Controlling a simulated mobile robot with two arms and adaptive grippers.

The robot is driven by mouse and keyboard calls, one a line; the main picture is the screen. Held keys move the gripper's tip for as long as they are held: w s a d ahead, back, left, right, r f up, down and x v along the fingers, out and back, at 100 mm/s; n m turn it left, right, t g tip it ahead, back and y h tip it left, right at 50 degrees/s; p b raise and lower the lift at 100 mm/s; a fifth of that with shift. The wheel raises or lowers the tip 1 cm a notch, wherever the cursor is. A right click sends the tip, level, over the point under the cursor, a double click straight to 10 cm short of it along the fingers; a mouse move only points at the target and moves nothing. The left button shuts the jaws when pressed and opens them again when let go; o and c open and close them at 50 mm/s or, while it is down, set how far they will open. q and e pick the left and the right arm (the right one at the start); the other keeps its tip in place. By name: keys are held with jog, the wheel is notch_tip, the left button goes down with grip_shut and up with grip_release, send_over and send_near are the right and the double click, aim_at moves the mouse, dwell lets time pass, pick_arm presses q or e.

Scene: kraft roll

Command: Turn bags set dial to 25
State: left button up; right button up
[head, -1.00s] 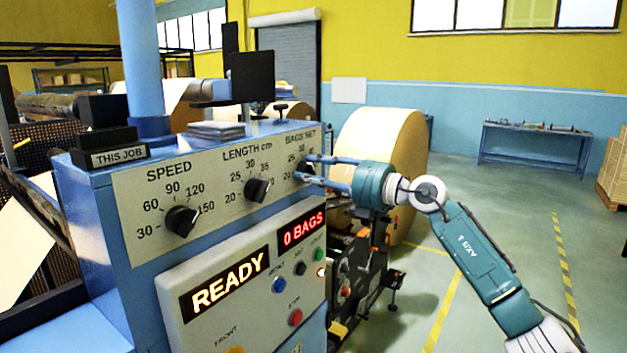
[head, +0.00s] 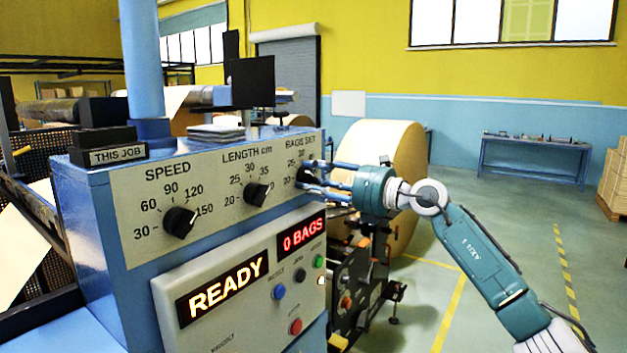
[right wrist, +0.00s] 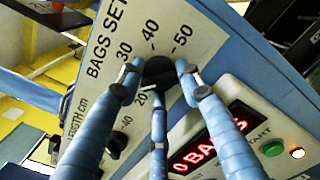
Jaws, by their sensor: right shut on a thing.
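The bags set dial (right wrist: 160,72) is a black knob under the BAGS SET label, with marks 20, 30, 40 and 50 readable around it in the right wrist view. In the head view the dial (head: 305,172) is at the panel's right end, partly hidden by fingers. My right gripper (head: 318,178) is shut on the dial; its blue fingers also surround it in the right wrist view (right wrist: 158,80). The dial's pointer is hard to make out. The display (head: 302,235) reads 0 BAGS. My left gripper is out of view.
The speed dial (head: 180,220) and length dial (head: 257,194) sit left on the same panel. Below are the READY display (head: 222,287) and several coloured buttons, including a red one (head: 296,327). A large paper roll (head: 385,150) stands behind my right gripper.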

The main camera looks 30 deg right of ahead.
jog(key=shift+a+f, duration=0.2)
jog(key=shift+f, duration=0.35)
jog(key=o, duration=1.1)
jog(key=shift+d+r, duration=0.1)
jog(key=shift+r, duration=0.05)
jog(key=shift+r, duration=0.1)
jog(key=shift+v, duration=6)
